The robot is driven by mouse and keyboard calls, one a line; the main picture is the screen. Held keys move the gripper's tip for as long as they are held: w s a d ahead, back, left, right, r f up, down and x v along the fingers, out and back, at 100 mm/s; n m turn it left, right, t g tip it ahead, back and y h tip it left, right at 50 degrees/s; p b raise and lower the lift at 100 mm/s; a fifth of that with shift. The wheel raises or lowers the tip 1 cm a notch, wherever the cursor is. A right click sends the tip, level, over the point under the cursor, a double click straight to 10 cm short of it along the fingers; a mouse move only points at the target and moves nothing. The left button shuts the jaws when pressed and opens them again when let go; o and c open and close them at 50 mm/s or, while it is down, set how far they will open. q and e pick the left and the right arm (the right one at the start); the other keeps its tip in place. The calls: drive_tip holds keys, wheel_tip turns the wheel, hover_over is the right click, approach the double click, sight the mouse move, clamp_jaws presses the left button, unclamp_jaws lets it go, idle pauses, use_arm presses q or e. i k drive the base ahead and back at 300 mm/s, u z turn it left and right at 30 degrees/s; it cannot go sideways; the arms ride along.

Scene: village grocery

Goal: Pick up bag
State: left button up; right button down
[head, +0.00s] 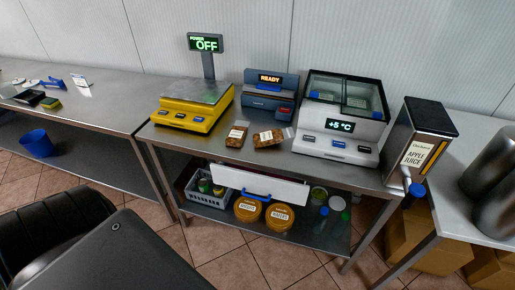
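Two small clear bags with brown contents and white labels lie on the steel counter (222,150). The left bag (236,137) is in front of the yellow scale, and the right bag (269,138) is in front of the device reading READY. The two bags are close together but apart. Neither of my grippers shows in the head view.
A yellow scale (181,116), a READY device (270,96) and a white cooler (338,140) stand behind and beside the bags. An apple juice dispenser (415,159) is at right. The lower shelf holds a grey basket (209,197) and orange-lidded tubs (279,216).

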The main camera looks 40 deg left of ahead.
sight(276, 136)
drive_tip(key=u, duration=0.05)
drive_tip(key=k, duration=0.1)
drive_tip(key=u, duration=0.8)
